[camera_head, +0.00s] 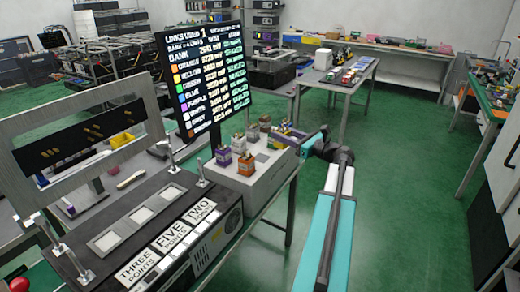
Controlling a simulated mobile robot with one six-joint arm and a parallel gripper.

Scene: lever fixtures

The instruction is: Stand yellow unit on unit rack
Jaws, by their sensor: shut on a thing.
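The unit rack (262,180) is a pale grey box-shaped stand in the middle of the view, with several small units on top. A purple unit (223,156) and an orange unit (246,164) stand at its front, and grey units (252,132) stand behind them. My gripper (298,138) is at the rack's right end, reaching in from the right, shut on a small unit with yellow on it (285,128). The gripper's fingers are small and partly hidden, and I cannot tell whether the held unit touches the rack.
A black display board (203,78) stands behind and left of the rack. A dark console with labelled square windows (140,218) and upright metal levers fills the lower left. Green floor (410,200) is open to the right. A side table (345,82) stands farther back.

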